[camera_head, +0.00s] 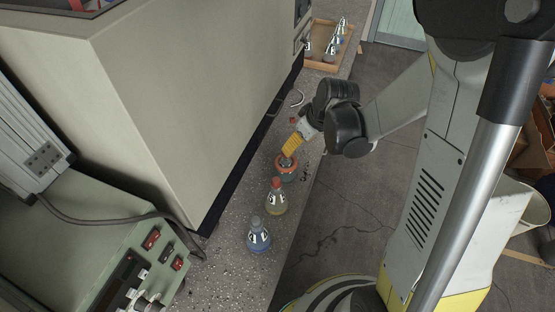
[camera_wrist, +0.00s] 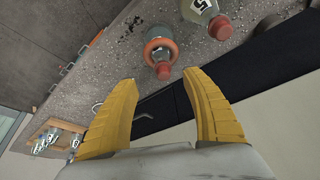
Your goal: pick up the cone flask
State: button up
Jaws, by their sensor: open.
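Three cone flasks stand in a row on the concrete bench. The one with an orange ring (camera_head: 287,174) is farthest along in the head view, partly hidden by my gripper (camera_head: 288,156). A yellowish flask with a red stopper (camera_head: 276,203) and a blue flask with a grey stopper (camera_head: 258,238) stand nearer. In the wrist view, my gripper (camera_wrist: 158,79) has its yellow fingers spread and empty. The ringed flask (camera_wrist: 160,45) lies ahead of the gap, its red stopper close to the fingertips. The yellowish flask (camera_wrist: 196,10) shows to its right.
A wooden tray (camera_head: 328,66) with several more flasks is at the bench's far end. A large beige cabinet (camera_head: 190,90) borders the bench on the left. A green control box (camera_head: 130,265) is at the near left. The bench edge drops to the floor (camera_head: 345,215) on the right.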

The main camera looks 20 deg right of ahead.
aim_at(286, 157)
jog(key=b+x, duration=0.2)
jog(key=x, duration=0.3)
jog(key=shift+f, duration=0.25)
jog(key=b+x, duration=0.1)
jog(key=x, duration=0.1)
jog(key=b+x, duration=0.2)
jog(key=x, duration=0.1)
jog(key=shift+w+a+f, duration=0.1)
jog(key=shift+a+f, duration=0.15)
jog(key=shift+a, duration=0.05)
jog(key=shift+r, duration=0.1)
grip_shut()
jog(key=shift+r, duration=0.15)
